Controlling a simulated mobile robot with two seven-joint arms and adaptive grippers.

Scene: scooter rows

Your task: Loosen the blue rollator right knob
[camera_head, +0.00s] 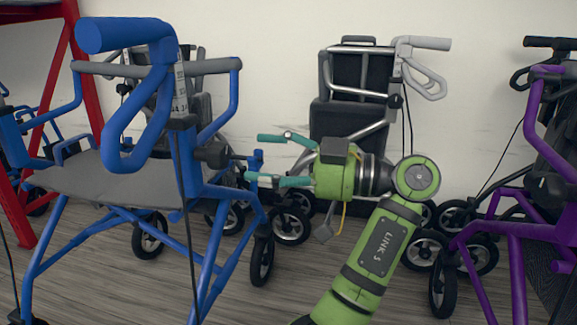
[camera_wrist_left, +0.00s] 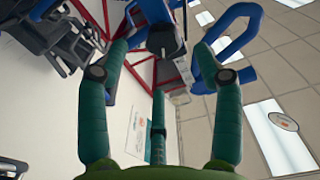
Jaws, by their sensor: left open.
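The blue rollator (camera_head: 206,250) stands on the left in the head view, with a blue handle (camera_head: 125,35) on top. A black knob (camera_head: 213,155) sits on the right side of its frame, below the handle. My left gripper (camera_head: 257,158) is open and points left, its teal fingers a short gap to the right of the knob. In the left wrist view, my gripper (camera_wrist_left: 161,50) has its fingers spread, with a dark part, apparently the knob (camera_wrist_left: 163,40), ahead between the fingertips. Nothing is seen held. My right gripper is not in view.
A grey rollator (camera_head: 432,85) stands by the wall behind my left arm. A purple rollator (camera_head: 488,235) stands at the right. A red frame (camera_head: 55,75) stands at the far left. Wheels of several rollators crowd the floor behind my gripper.

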